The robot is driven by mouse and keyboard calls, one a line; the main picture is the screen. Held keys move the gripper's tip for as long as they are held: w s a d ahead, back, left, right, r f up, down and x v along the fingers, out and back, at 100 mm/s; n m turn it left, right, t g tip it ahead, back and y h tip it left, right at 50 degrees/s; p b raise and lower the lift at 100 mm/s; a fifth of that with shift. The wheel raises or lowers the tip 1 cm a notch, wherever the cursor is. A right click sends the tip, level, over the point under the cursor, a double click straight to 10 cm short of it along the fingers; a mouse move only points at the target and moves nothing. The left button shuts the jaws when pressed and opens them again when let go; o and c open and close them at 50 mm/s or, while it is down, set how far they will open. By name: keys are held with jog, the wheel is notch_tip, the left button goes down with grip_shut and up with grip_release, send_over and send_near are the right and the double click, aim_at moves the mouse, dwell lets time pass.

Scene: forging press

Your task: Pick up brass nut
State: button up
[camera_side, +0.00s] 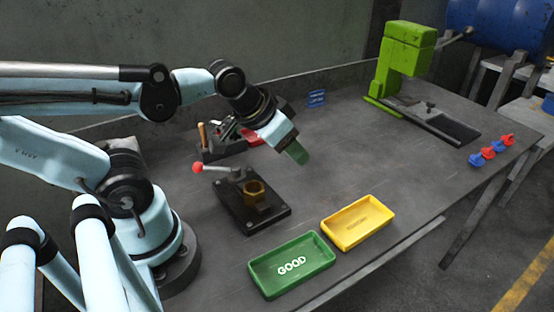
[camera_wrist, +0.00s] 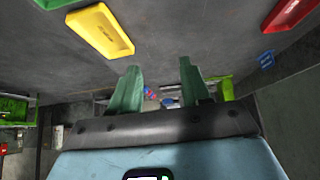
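The brass nut (camera_side: 254,189) is a hexagonal, gold-brown ring. It sits on a black fixture plate (camera_side: 277,211) with a red-knobbed lever (camera_side: 197,168) in the side view. I do not see the nut in the wrist view. My gripper (camera_side: 298,154) is in the air above the table, up and to the right of the nut in the side view, apart from it. In the wrist view its two green fingers (camera_wrist: 159,65) stand apart with nothing held between them.
A green tray marked GOOD (camera_side: 265,278) and a yellow tray (camera_side: 338,232) lie near the front edge. A green press (camera_side: 400,55) stands at the back right. Several red and blue knobbed pieces (camera_side: 488,153) are at the right edge. The middle right of the table is clear.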

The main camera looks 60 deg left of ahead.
jog(key=o, duration=0.5)
notch_tip(320, 180, up, 2)
jog(key=m+g, duration=0.7)
jog(key=m, duration=0.4)
send_over(254, 185)
jog(key=d, duration=0.2)
jog(key=shift+s+a+f, duration=0.1)
jog(key=shift+s+f, duration=0.1)
jog(key=shift+f, duration=2.8)
jog(key=shift+s+f, duration=0.2)
jog(key=shift+f, duration=2.8)
